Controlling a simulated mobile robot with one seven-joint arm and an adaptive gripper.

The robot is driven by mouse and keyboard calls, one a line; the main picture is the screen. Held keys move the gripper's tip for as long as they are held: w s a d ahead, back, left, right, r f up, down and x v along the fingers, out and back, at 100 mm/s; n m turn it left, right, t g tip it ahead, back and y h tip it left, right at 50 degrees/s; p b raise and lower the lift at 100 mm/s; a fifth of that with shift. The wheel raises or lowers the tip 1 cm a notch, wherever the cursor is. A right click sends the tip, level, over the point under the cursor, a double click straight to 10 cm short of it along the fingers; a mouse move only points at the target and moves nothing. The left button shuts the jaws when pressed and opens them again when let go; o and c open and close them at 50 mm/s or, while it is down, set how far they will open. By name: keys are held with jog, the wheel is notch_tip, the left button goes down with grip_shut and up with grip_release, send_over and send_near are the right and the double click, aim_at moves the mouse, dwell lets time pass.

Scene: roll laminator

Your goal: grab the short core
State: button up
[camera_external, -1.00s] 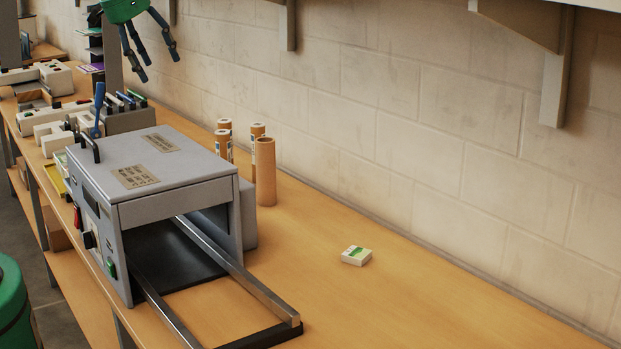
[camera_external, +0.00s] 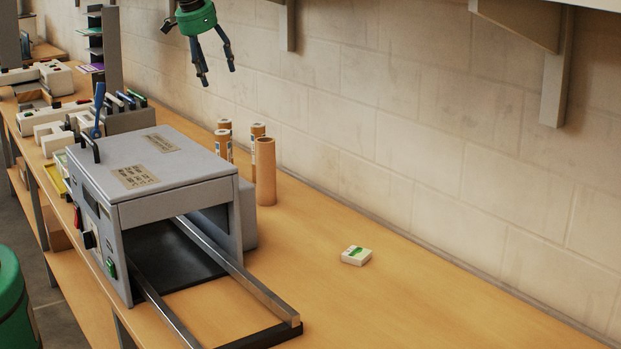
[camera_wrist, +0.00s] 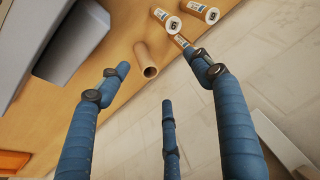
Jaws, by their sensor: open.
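A plain brown cardboard core (camera_external: 265,172) stands upright on the bench behind the grey laminator. It also shows in the wrist view (camera_wrist: 146,58), with its open end facing the camera. My gripper (camera_external: 217,74) hangs in the air above and slightly left of the core. In the wrist view my gripper (camera_wrist: 160,66) has its three blue fingers spread wide and holds nothing. The core lies just beyond the fingertips, between the left and right fingers, apart from them.
Labelled rolls with white ends (camera_external: 224,144) stand close to the core, towards the wall. The laminator (camera_external: 165,175) stands beside it with rails extending forward. The block wall (camera_external: 400,150) runs behind.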

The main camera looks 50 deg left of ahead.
jog(key=w+a+f, duration=0.4)
jog(key=a+f, duration=0.1)
jog(key=g+h+p, duration=0.1)
jog(key=g+p, duration=0.3)
jog(key=p, duration=0.4)
send_near(266, 158)
jog(key=a, duration=0.2)
jog(key=w+a+f, duration=0.1)
jog(key=shift+a, duration=0.2)
jog(key=shift+w+d+f+n, duration=0.15)
jog(key=shift+d+f+n, duration=0.15)
jog(key=shift+d+f, duration=0.25)
jog(key=shift+f, duration=0.2)
jog(key=shift+a+f, duration=0.1)
jog(key=shift+f, duration=4)
jog(key=shift+f, duration=0.1)
jog(key=shift+a+f+p, duration=0.1)
jog(key=shift+f+p, duration=0.5)
jog(key=shift+f, duration=1.9)
